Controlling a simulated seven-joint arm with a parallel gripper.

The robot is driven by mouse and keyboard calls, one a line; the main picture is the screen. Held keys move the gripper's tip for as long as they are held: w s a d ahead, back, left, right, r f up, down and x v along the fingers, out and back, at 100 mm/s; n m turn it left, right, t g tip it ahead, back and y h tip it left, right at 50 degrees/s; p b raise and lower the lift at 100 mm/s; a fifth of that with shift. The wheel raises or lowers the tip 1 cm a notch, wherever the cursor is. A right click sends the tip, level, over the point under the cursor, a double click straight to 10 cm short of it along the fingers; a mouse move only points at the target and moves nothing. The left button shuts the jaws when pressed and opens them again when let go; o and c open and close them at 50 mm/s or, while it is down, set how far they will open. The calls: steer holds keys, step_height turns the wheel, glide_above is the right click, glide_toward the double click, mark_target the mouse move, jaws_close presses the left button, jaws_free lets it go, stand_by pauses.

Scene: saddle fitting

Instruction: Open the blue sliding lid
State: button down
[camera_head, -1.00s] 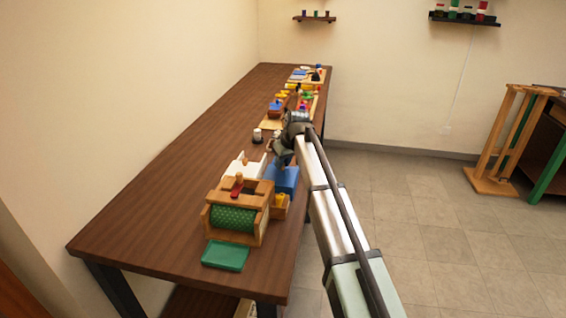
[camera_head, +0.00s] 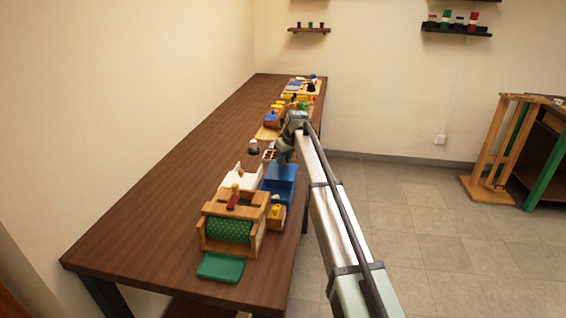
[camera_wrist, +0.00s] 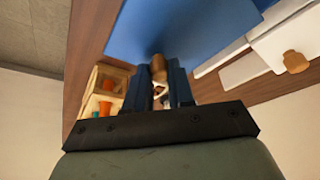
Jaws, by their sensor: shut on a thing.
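The blue box with its blue lid (camera_head: 281,171) stands near the right edge of the table, and my gripper (camera_head: 284,156) is at its far end. In the wrist view the broad blue lid surface (camera_wrist: 180,28) fills the upper middle. A brown wooden knob (camera_wrist: 158,66) sits between the dark fingers of my gripper (camera_wrist: 160,76), which are shut on it. The knob's lower part is hidden by the fingers. How far the lid stands open cannot be told.
A white box (camera_head: 241,178) with a wooden knob is close beside the blue one. A wooden frame with a green roller (camera_head: 229,230) and a green tray (camera_head: 220,267) are nearer. A small wooden box (camera_head: 275,217) is at the right edge. The table's left side is clear.

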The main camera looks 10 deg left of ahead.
steer(key=c, duration=1)
jaws_free()
steer(key=v, duration=1.4)
steer(key=shift+f, duration=0.1)
